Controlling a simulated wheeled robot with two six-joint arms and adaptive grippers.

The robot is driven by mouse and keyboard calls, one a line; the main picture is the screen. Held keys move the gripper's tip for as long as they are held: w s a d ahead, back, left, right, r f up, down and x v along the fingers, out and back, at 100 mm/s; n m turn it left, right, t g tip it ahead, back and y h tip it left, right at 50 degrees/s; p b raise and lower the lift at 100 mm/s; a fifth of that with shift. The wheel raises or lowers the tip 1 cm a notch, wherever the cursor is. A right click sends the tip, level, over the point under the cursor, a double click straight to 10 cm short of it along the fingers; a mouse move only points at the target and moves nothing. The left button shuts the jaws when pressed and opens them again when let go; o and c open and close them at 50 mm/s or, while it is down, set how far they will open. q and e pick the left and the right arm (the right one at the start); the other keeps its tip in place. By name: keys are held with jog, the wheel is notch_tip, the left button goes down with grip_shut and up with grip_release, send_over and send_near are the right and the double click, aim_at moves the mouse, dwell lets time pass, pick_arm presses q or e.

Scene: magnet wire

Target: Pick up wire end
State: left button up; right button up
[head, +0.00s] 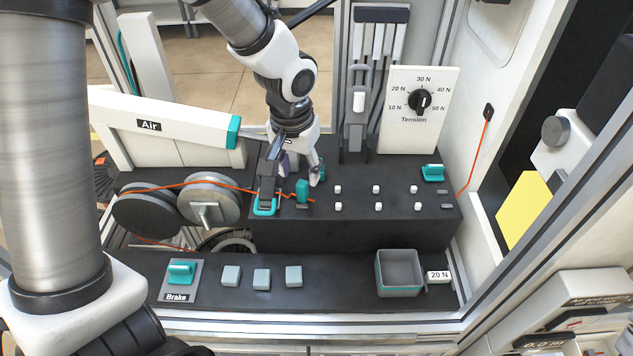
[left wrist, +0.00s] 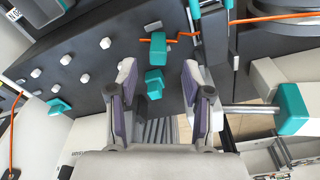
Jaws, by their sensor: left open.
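An orange wire (head: 235,188) runs from the wheels across the black block. Its loose end (head: 311,201) lies on the block top beside a small teal block (head: 302,190). In the left wrist view the wire end (left wrist: 143,40) shows near the teal block (left wrist: 158,44), beyond my fingertips. My left gripper (head: 301,172) is open and empty, just behind and above that teal block. Its two fingers (left wrist: 158,76) are spread wide in the left wrist view, with a second teal piece (left wrist: 154,84) showing between them. My right gripper is not in view.
A grey upright lever with a teal foot (head: 265,207) stands close left of the wire end. Several white pegs (head: 376,189) dot the block to the right. A white Air arm (head: 165,122) is at left, and a Tension dial (head: 420,102) behind. A grey bin (head: 399,287) sits in front.

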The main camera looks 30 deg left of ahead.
aim_at(302, 184)
pick_arm(q)
jog(key=shift+s+d+f+p, duration=0.15)
jog(key=shift+s+f+p, duration=0.4)
jog(key=shift+f+p, duration=0.15)
jog(key=f, duration=0.1)
jog(key=w+f, duration=0.2)
jog(key=f, duration=0.1)
jog(key=shift+w, duration=0.25)
jog(key=shift+s+r, duration=0.4)
jog(key=shift+s, duration=0.25)
grip_shut()
jog(key=shift+w+f, duration=0.1)
jog(key=shift+w, duration=0.05)
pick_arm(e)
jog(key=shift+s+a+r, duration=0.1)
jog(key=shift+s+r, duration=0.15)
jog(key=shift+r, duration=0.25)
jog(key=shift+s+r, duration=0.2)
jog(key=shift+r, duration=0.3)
